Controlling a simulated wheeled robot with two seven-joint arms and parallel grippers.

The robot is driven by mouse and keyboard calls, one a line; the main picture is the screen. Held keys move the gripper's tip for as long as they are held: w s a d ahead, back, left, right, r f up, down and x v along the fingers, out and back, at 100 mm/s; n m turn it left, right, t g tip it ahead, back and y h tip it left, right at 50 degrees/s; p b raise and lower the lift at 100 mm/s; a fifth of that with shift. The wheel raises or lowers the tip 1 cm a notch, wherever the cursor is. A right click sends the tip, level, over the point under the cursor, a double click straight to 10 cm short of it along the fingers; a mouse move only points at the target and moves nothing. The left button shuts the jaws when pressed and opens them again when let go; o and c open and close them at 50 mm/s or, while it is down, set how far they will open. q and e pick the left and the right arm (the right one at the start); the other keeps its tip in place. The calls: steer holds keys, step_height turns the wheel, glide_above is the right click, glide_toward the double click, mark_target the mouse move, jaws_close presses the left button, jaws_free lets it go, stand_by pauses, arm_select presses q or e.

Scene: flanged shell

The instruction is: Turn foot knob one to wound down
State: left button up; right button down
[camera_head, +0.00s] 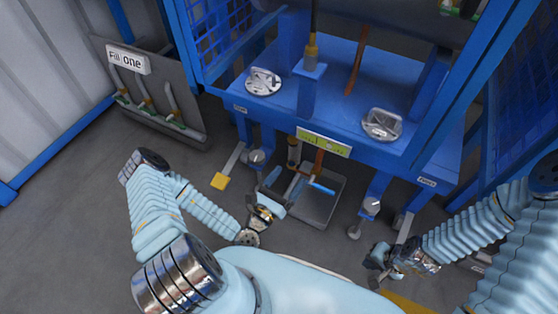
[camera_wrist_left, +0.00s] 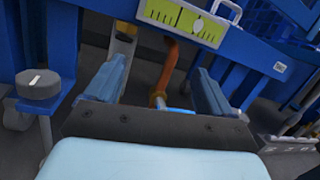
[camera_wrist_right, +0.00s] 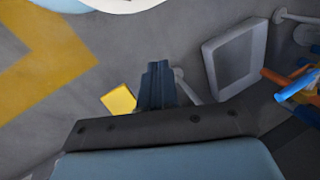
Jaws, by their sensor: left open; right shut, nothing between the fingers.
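One grey foot knob (camera_head: 256,156) sits low under the left front of the blue frame. Another foot knob (camera_head: 372,205) sits under the right front. The labels near them are too small to read, so I cannot tell which is number one. My left gripper (camera_head: 272,190) is open and empty, low in front of the frame, right of the left knob. In the left wrist view its fingers (camera_wrist_left: 158,85) stand apart, and a grey knob with a white mark (camera_wrist_left: 38,84) is left of them, untouched. My right gripper (camera_head: 376,258) is shut and empty, near the right knob.
A grey tray (camera_head: 328,211) lies on the floor below a yellow-green gauge plate (camera_head: 324,143). An orange-brown hose with a blue handle (camera_head: 320,187) hangs above the tray. The "Fill one" panel (camera_head: 155,95) stands farther left.

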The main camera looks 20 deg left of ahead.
mark_target(258, 151)
arm_select(q)
steer(key=s+a+f+n+g+y+b, duration=0.1)
steer(key=s+a+f+n+g+y, duration=0.1)
steer(key=a+f+n+y, duration=0.5)
steer(key=w+a+y, duration=0.1)
steer(key=w+a, duration=0.1)
steer(key=w, duration=0.2)
steer(key=w+a+m+y+b, duration=0.1)
steer(key=w+a, duration=0.2)
steer(key=w, duration=0.1)
steer(key=w+a+f+m+y+b, duration=0.1)
steer(key=w+a, duration=0.2)
steer(key=w, duration=0.1)
steer(key=shift+w+g, duration=0.3)
steer(key=shift+w, duration=0.1)
arm_select(e)
steer(key=f, duration=0.2)
steer(key=f+n, duration=0.1)
steer(key=shift+s+a+f+n, duration=0.1)
steer(key=shift+a+f+n, duration=0.1)
steer(key=shift+f+n, duration=0.15)
